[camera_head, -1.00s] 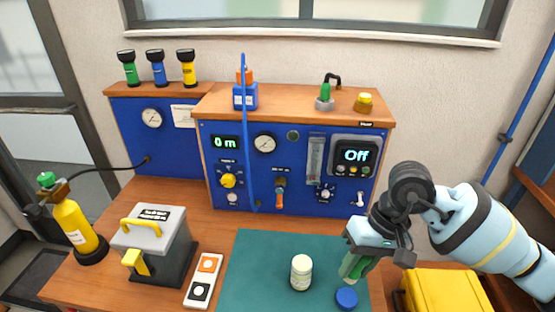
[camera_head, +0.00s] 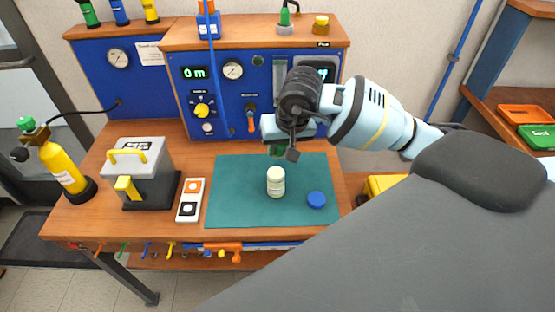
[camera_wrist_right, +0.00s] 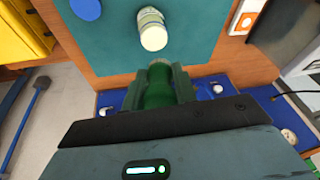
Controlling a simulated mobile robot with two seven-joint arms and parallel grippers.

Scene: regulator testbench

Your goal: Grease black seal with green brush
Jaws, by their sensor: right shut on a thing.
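My right gripper (camera_head: 278,150) hangs over the back part of the teal mat (camera_head: 230,212), behind the pale jar (camera_head: 276,181). It is shut on the green brush, whose thick green body shows between the jaws in the right wrist view (camera_wrist_right: 158,88). The black seal (camera_head: 187,210) lies in the near half of a white tray left of the mat, in front of an orange seal (camera_head: 194,186). My left gripper is out of view.
A blue lid (camera_head: 316,199) lies on the mat right of the jar. The blue panel (camera_head: 235,100) rises behind the gripper. A grey box (camera_head: 145,165) with yellow handles and a yellow cylinder (camera_head: 65,170) stand at left. The mat's left side is clear.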

